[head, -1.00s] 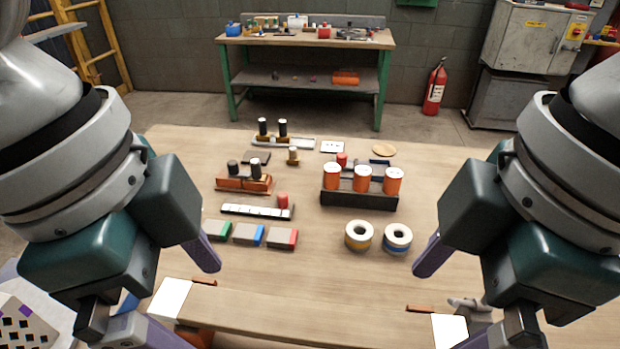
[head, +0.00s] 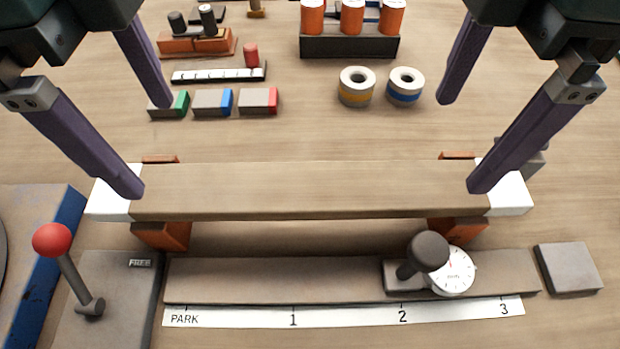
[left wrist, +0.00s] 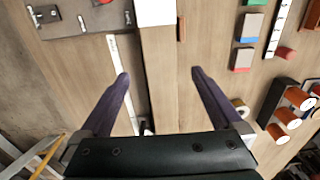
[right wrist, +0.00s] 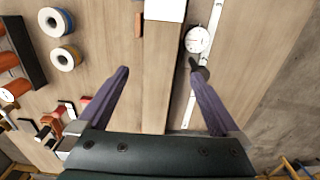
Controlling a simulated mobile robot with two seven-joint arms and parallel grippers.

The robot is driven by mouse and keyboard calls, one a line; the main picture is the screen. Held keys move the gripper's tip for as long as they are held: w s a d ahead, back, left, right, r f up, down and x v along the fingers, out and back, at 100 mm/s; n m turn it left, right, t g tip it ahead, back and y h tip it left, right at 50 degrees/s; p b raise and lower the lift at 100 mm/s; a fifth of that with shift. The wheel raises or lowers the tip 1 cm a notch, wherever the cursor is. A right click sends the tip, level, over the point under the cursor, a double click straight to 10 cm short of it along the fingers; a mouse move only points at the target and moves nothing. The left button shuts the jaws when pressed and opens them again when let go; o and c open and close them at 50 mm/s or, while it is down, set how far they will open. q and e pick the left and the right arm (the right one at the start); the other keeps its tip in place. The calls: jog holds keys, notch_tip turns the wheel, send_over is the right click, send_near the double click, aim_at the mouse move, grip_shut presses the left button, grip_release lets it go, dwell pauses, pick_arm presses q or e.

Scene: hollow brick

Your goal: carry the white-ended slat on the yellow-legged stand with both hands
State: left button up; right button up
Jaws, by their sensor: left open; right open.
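The wooden slat (head: 310,188) with white ends (head: 110,203) (head: 508,190) lies level across the front of the table. Its stand shows orange legs (head: 165,236) (head: 458,230) under both ends. My left gripper (head: 146,146) is open over the slat's left end. My right gripper (head: 461,142) is open over its right end. In the left wrist view, the slat (left wrist: 160,85) runs between the open fingers. In the right wrist view, the slat (right wrist: 158,85) also lies between the fingers. I cannot tell the fingers' height or contact.
In front is a rail with a dial gauge (head: 452,271) and dark knob (head: 428,251), above a numbered strip (head: 345,314). A red-ball lever (head: 52,240) stands at left. Coloured blocks (head: 212,102), tape rolls (head: 357,86) and a rack of orange spools (head: 350,46) stand behind.

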aim_at(182, 186)
pick_arm(q)
notch_tip(182, 186, down, 9)
jog(key=shift+r, duration=0.2)
pick_arm(e)
notch_tip(182, 186, down, 9)
jog(key=shift+r, duration=0.2)
pick_arm(q)
grip_shut()
pick_arm(e)
grip_shut()
